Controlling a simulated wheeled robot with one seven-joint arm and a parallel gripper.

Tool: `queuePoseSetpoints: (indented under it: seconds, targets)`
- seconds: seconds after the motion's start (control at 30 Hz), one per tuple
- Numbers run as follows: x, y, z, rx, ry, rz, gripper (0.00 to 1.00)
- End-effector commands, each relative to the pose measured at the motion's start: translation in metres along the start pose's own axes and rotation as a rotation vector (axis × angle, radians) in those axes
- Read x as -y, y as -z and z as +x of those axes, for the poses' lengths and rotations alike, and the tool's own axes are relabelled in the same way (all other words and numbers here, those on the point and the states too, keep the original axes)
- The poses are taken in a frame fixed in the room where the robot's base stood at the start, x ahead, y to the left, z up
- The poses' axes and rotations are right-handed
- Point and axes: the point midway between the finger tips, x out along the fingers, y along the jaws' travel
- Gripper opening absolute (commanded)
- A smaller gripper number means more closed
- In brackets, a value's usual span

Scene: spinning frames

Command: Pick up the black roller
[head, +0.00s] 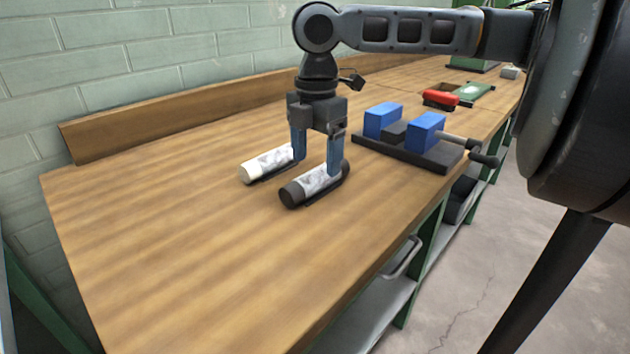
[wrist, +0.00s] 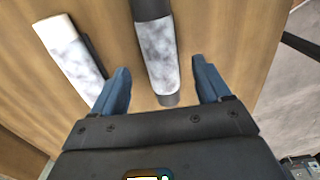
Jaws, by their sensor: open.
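The black roller (head: 290,195) lies on the wooden bench, a cylinder with dark ends and a grey-white marbled middle. A similar roller with a white end, the white roller (head: 248,174), lies beside it on the left. My gripper (head: 317,165) points down with its blue fingers apart, one on each side of the black roller. In the wrist view the black roller (wrist: 158,52) lies between the open fingers (wrist: 160,70), with a visible gap to each. The white roller (wrist: 68,55) is outside the left finger there. Finger contact with the bench is unclear.
A vise with blue jaws (head: 424,133) stands close to the right of my gripper. A red-topped object (head: 440,98) and a green piece (head: 475,92) lie farther back. A wooden backboard (head: 170,123) runs along the wall. The bench's near left is clear.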

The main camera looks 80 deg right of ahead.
Motion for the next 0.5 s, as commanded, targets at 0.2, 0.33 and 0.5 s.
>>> queuePoseSetpoints:
  seconds: [0.2, 0.33, 0.5]
  targets:
    - [0.001, 0.000, 0.032, 0.000, 0.001, 0.000, 0.77]
    - [0.001, -0.001, 0.038, 0.001, 0.000, 0.000, 0.77]
    - [0.001, 0.000, 0.038, 0.001, 0.000, 0.000, 0.77]
